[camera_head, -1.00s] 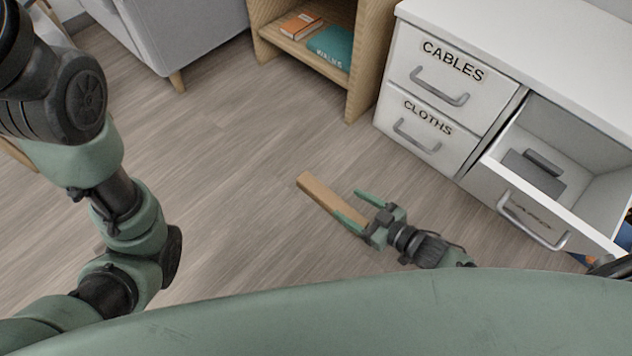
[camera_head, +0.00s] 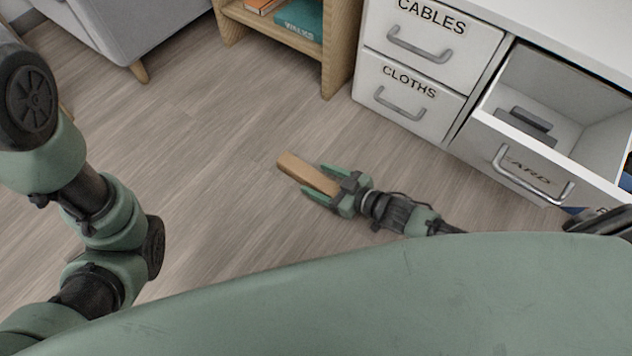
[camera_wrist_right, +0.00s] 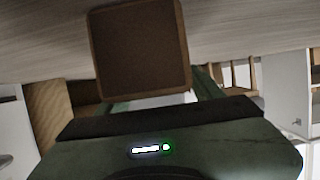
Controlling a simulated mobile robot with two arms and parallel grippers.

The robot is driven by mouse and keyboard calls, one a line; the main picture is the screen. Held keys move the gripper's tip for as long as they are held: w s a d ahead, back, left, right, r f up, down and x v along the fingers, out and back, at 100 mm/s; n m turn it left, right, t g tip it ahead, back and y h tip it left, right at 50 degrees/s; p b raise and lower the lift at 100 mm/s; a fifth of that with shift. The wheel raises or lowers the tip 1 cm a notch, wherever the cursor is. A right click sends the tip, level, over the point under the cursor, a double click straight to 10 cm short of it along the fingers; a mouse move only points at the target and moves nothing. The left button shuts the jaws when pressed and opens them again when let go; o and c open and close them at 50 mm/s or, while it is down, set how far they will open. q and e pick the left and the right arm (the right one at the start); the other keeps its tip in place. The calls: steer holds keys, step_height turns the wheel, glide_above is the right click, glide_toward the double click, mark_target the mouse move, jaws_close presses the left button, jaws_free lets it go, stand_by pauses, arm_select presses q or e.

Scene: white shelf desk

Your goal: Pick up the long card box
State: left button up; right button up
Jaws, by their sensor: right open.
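The long card box (camera_head: 296,168) is a thin brown bar at the middle of the head view, over the wood-look floor. My right gripper (camera_head: 318,182) is open, with one green finger along each long side of the box. The near end of the box lies between the fingers. In the right wrist view, the brown end face of the box (camera_wrist_right: 140,48) is close to the camera and hides most of what lies behind it. I cannot tell whether either finger touches the box. My left arm shows at the left of the head view, but its gripper is out of view.
A white drawer unit (camera_head: 425,55) with drawers labelled CABLES and CLOTHS stands at the upper right. Its open drawer (camera_head: 520,165) juts out and holds dark grey items (camera_head: 526,124). A wooden shelf (camera_head: 338,60) and grey sofa (camera_head: 120,30) stand behind. The floor (camera_head: 200,130) left is clear.

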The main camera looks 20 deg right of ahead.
jaws_close()
